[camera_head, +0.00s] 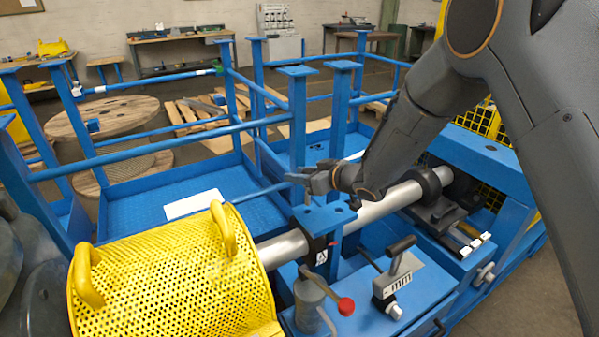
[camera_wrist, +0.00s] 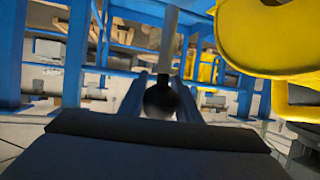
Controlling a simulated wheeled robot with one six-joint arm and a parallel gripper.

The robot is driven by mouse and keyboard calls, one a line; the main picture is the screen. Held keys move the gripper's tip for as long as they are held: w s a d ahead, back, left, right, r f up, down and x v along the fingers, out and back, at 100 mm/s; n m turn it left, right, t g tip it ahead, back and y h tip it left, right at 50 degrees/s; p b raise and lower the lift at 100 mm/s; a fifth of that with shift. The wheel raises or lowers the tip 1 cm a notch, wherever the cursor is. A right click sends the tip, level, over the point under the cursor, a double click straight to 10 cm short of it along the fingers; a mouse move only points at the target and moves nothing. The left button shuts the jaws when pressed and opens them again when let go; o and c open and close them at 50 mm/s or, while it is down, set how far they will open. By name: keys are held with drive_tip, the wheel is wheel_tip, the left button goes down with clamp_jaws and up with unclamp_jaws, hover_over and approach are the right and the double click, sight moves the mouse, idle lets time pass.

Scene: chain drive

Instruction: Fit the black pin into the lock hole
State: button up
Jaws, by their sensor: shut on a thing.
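My gripper (camera_head: 305,180) is in the middle of the head view, just above the blue bracket (camera_head: 325,215) that stands around the steel shaft. In the wrist view its two fingers (camera_wrist: 161,98) are closed on a dark rounded thing, which looks like the black pin (camera_wrist: 160,101). The pin cannot be made out in the head view. The bracket's top plate shows small dark holes; I cannot tell which is the lock hole. Whether the pin touches the bracket cannot be seen.
The steel shaft (camera_head: 284,247) runs from the yellow perforated drum guard (camera_head: 170,290) to a black collar at right. Blue posts (camera_head: 341,110) and rails stand close behind my gripper.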

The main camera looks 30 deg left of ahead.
sight(309, 201)
drive_tip(key=shift+f, duration=0.6)
drive_tip(key=shift+f+b, duration=2.85)
drive_tip(key=shift+f, duration=1.2)
idle(0.9)
drive_tip(key=o, duration=1.2)
drive_tip(key=shift+o, duration=0.2)
drive_tip(key=shift+d, duration=0.15)
drive_tip(key=b+v, duration=0.2)
drive_tip(key=v, duration=0.4)
drive_tip(key=shift+d+r, duration=0.1)
drive_tip(key=shift+d, duration=0.1)
drive_tip(key=shift+s+d+r, duration=0.25)
drive_tip(key=shift+d, duration=0.25)
drive_tip(key=shift+r, duration=0.1)
